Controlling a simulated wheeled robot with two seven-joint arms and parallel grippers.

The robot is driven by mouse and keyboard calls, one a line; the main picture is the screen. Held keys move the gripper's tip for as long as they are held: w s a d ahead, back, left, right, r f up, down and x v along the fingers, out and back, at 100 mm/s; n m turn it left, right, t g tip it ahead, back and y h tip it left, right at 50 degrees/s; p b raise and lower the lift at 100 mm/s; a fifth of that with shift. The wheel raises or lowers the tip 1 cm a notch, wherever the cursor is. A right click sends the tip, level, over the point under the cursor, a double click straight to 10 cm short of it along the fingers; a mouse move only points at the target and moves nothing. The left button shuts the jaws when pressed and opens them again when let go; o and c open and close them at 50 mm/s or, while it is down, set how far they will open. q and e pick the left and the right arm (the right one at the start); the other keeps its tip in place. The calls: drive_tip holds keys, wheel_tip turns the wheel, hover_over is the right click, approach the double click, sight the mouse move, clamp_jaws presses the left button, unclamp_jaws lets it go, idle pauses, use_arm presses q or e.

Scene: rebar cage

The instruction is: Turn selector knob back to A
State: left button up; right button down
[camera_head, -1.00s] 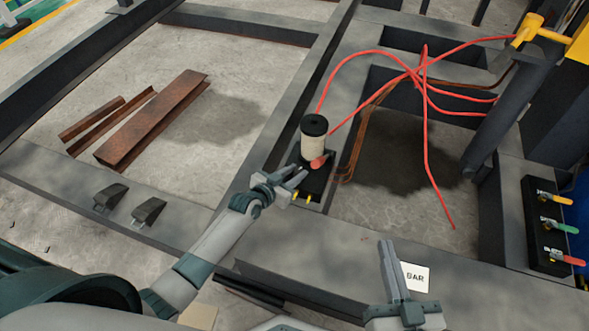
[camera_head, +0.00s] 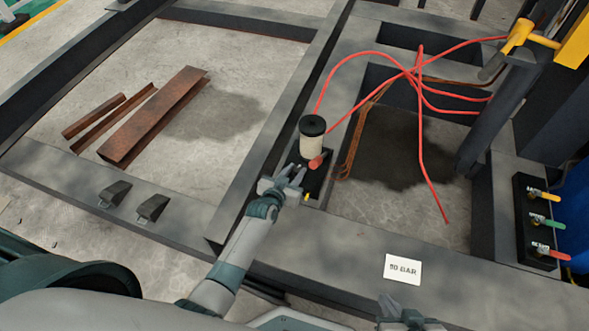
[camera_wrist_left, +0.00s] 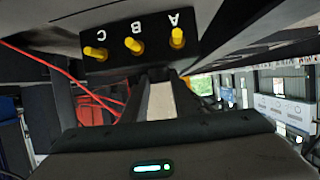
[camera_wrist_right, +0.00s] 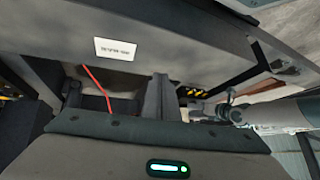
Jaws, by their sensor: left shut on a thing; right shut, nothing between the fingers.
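The selector is a small dark box (camera_head: 313,187) on the grey frame, with a cream cylinder with a black top (camera_head: 312,137) and a red-ended handle (camera_head: 317,161) at its far side. In the left wrist view its face (camera_wrist_left: 117,62) shows yellow fittings beside the upside-down letters C, B and A. My left gripper (camera_head: 295,173) reaches onto the box just left of the red end and is shut on the selector knob; its fingers hide the grip. I cannot tell which letter the knob points at. My right gripper (camera_head: 400,306) is shut and empty at the bottom edge.
Red hoses (camera_head: 425,130) loop behind the selector. A valve block (camera_head: 535,222) with coloured handles stands at the right. Rusty steel profiles (camera_head: 155,115) lie on the floor at the left.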

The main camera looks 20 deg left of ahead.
use_arm(q)
drive_tip(key=shift+d+n+y+p, duration=0.1)
drive_tip(key=shift+n+y+p, duration=0.35)
drive_tip(key=shift+p, duration=0.2)
use_arm(e)
drive_tip(key=shift+s+d+f+g+h, duration=0.15)
drive_tip(key=shift+s+d+g+h, duration=0.15)
drive_tip(key=shift+d, duration=0.2)
drive_tip(key=shift+s+d+f+g+h, duration=0.1)
drive_tip(key=shift+s+d+g+h, duration=0.15)
drive_tip(key=shift+d, duration=0.25)
use_arm(q)
drive_tip(key=o, duration=1)
drive_tip(key=shift+o, duration=0.2)
drive_tip(key=shift+s, duration=0.1)
drive_tip(key=shift+s+r, duration=0.25)
drive_tip(key=shift+s, duration=0.25)
drive_tip(key=p+v, duration=0.3)
drive_tip(key=v, duration=1.3)
use_arm(e)
drive_tip(key=shift+s+d+g+h, duration=0.25)
drive_tip(key=shift+s+d+g, duration=0.2)
drive_tip(key=shift+d, duration=0.3)
drive_tip(key=shift+s+d+g+h, duration=0.25)
drive_tip(key=shift+s+d+g, duration=0.15)
drive_tip(key=shift+s+d, duration=0.25)
drive_tip(key=shift+s+d+g+h, duration=0.25)
drive_tip(key=shift+s+d+g, duration=0.15)
drive_tip(key=shift+d, duration=0.4)
